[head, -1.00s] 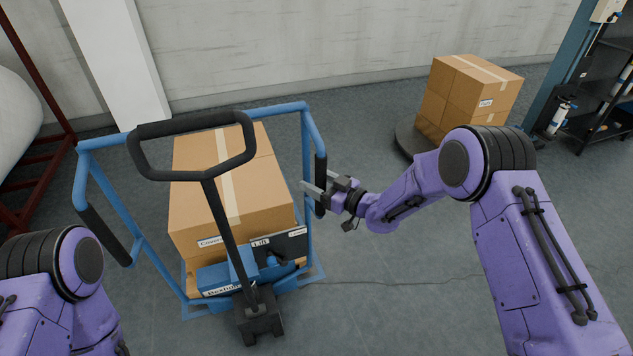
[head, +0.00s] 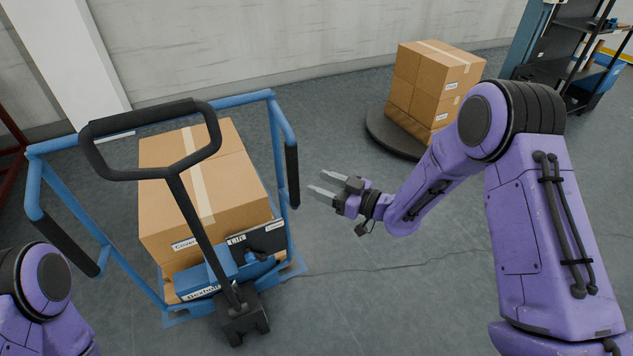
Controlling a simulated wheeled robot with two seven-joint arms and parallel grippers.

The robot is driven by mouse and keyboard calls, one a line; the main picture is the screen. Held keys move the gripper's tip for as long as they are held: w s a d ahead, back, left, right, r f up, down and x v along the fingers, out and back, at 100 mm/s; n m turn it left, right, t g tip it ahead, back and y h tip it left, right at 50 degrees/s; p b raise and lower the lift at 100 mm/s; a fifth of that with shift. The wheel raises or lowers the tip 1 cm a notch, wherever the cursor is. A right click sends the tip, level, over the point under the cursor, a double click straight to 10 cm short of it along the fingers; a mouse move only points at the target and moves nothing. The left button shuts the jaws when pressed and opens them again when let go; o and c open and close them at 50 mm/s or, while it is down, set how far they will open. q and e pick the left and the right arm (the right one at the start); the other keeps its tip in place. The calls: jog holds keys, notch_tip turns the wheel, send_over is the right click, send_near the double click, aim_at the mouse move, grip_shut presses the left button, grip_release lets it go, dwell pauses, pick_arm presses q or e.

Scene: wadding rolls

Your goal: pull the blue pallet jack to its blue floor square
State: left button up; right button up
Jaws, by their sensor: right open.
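The blue pallet jack (head: 217,277) stands at left, with a black loop handle and a blue tubular frame with black grips on both sides. It carries taped brown cartons (head: 212,177). Light blue floor marking (head: 176,320), seemingly the blue floor square, shows at the jack's near corners; the rest is hidden under the jack and load. My right gripper (head: 317,186) is open and empty, just right of the frame's right black grip (head: 292,177) and apart from it in the picture. My left arm shows at lower left, but its gripper is out of view.
More brown cartons (head: 433,84) sit on a dark round base (head: 377,130) at back right. A dark shelf rack (head: 560,72) stands at the far right. A pale wall and white column close off the back. Floor between the jack and my right arm is clear.

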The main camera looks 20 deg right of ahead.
jog(key=shift+r, duration=0.1)
jog(key=m+t+h+b, duration=0.2)
jog(key=m+t+h, duration=0.1)
jog(key=m+h, duration=0.15)
send_near(296, 177)
jog(key=a, duration=0.3)
jog(key=shift+h, duration=0.75)
jog(key=p+x, duration=0.1)
jog(key=x, duration=0.2)
jog(key=d+p+x, duration=0.1)
jog(key=x, duration=0.2)
jog(key=d+p+x, duration=0.1)
jog(key=x, duration=0.2)
jog(key=shift+w+r, duration=0.2)
jog(key=shift+w, duration=0.35)
jog(key=shift+w+a, duration=0.2)
jog(key=shift+w, duration=0.4)
